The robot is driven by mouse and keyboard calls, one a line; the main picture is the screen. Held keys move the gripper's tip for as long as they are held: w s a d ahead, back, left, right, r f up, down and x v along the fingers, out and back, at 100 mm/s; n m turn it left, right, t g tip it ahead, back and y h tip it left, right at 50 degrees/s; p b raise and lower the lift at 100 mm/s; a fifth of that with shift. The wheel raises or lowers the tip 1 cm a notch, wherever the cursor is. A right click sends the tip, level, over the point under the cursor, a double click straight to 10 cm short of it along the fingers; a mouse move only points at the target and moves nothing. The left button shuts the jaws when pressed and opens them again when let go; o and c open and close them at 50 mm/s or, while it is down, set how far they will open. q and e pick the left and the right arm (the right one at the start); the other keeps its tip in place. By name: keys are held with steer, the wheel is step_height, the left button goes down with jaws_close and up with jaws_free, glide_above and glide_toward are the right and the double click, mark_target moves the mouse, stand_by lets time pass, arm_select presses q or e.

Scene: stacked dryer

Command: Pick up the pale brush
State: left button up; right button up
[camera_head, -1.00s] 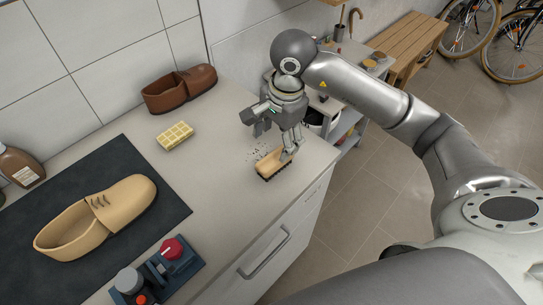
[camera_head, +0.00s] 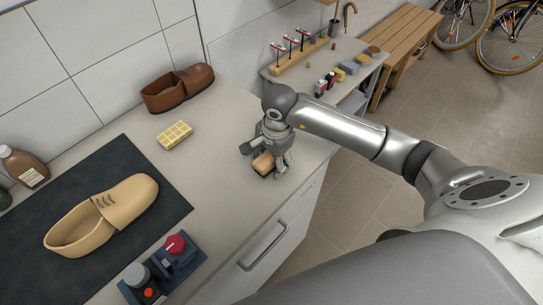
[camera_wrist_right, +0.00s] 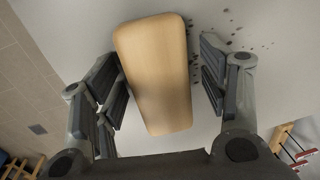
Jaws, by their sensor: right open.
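The pale brush (camera_head: 263,163) lies on the grey countertop near its right edge, with a wooden back on top. My right gripper (camera_head: 265,160) is low over it and partly hides it in the head view. In the right wrist view the brush (camera_wrist_right: 158,75) lies between the two open fingers of the right gripper (camera_wrist_right: 160,85). The left finger is close to its side and a wider gap shows at the right finger. I cannot tell whether the left finger touches it. My left gripper is not in view.
A yellow sponge (camera_head: 174,135), a brown shoe (camera_head: 180,88) and a tan shoe (camera_head: 128,203) on a dark mat (camera_head: 120,150) are to the left. A blue tray (camera_head: 185,264) with a red knob sits at the front. Dark crumbs (camera_wrist_right: 236,42) lie beside the brush.

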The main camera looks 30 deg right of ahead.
steer(key=c, duration=1.1)
steer(key=shift+c, duration=0.3)
steer(key=shift+r, duration=0.1)
